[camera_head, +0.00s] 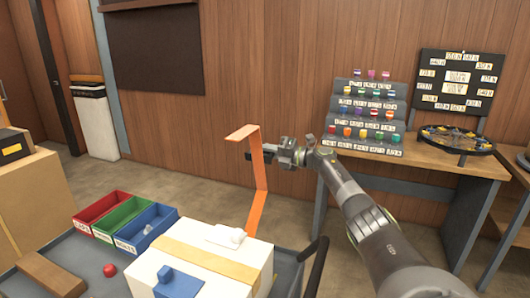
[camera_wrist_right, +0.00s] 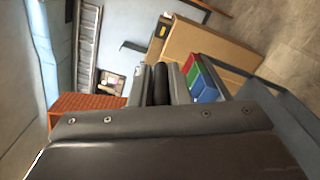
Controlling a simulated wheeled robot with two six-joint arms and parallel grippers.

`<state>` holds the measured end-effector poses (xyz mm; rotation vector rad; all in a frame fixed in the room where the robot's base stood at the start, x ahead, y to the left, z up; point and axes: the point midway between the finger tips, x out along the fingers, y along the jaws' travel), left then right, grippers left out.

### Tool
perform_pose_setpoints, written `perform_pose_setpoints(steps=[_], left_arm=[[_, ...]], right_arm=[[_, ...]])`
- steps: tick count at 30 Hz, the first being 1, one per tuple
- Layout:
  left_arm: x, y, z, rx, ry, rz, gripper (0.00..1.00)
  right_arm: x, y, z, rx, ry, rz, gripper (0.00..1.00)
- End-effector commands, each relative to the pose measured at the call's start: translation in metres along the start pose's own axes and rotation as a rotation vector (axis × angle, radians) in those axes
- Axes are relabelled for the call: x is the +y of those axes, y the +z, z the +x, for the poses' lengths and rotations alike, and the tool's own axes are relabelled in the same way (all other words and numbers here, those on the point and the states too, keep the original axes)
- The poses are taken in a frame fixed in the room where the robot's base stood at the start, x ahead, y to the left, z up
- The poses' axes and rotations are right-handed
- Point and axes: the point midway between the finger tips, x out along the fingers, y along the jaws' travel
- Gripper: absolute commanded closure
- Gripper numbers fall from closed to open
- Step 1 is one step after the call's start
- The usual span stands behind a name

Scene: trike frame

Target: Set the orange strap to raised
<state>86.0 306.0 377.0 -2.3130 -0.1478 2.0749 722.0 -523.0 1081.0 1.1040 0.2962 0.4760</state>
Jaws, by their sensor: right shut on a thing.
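The orange strap (camera_head: 259,188) stands upright behind the white box in the head view. Its top bends over to the left, and its lower end slants down behind the box. My right gripper (camera_head: 262,154) reaches in from the right and is shut on the upper part of the strap. In the right wrist view the dark fingers (camera_wrist_right: 160,84) are close together; the strap between them cannot be made out. My left gripper is not in view.
The white box (camera_head: 258,262) with a tan band sits on the cart, beside red (camera_head: 101,206), green (camera_head: 123,217) and blue (camera_head: 147,228) bins. A red ball (camera_head: 109,270) lies near a brown block (camera_head: 52,274). A stepped rack (camera_head: 368,110) stands on the table at right.

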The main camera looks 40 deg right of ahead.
Motion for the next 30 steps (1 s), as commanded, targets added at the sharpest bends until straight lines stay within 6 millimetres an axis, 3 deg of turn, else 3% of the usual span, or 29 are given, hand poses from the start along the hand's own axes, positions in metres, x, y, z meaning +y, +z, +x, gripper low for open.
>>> perform_pose_setpoints(steps=[3,4,8,20,25,30], left_arm=[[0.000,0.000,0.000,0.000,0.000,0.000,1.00],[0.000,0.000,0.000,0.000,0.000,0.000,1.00],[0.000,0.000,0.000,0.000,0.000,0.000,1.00],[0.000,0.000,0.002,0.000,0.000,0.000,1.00],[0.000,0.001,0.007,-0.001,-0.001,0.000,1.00],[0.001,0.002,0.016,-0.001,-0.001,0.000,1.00]], right_arm=[[-0.002,-0.002,0.000,0.003,-0.001,0.000,1.00],[-0.002,-0.002,0.000,0.003,-0.001,0.000,0.80],[-0.002,-0.002,0.000,0.002,-0.001,0.000,0.64],[-0.002,-0.001,-0.007,0.001,-0.002,-0.003,0.64],[-0.003,-0.002,-0.032,0.003,-0.006,-0.004,0.64],[-0.005,-0.002,-0.070,0.001,-0.008,-0.004,0.64]])
